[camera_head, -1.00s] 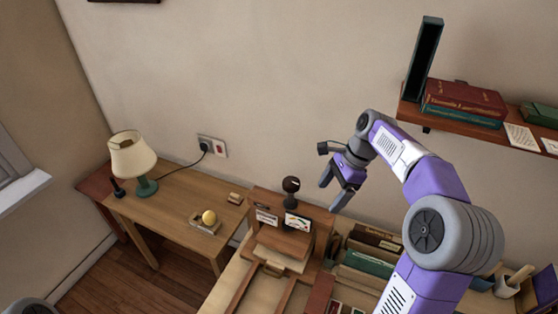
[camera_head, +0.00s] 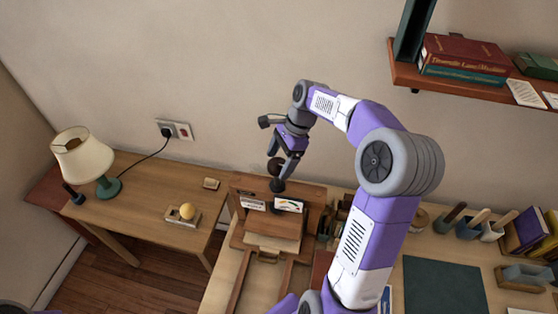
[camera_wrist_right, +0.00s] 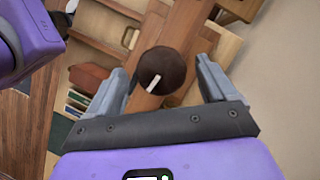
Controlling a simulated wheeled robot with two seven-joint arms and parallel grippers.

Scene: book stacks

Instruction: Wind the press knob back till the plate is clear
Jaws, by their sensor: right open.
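The press (camera_head: 238,185) is a brown wooden frame on the bench, with a pale label and a coloured gauge card (camera_head: 289,205) on its front. Its dark round knob (camera_head: 274,165) stands on top. The knob fills the middle of the right wrist view (camera_wrist_right: 165,65), with a white mark on its top. My right gripper (camera_head: 280,162) is open at the knob, its fingers on either side with visible gaps in the wrist view. A wooden board (camera_head: 272,243) shows low in the press; I cannot tell whether the plate presses on anything. My left gripper is out of view.
A side table (camera_head: 145,205) at left holds a lamp (camera_head: 85,160) and a yellow ball (camera_head: 187,211) on a small tray. A wall shelf (camera_head: 450,85) with books is at upper right. A dark green mat (camera_head: 440,285), pots and books occupy the right bench.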

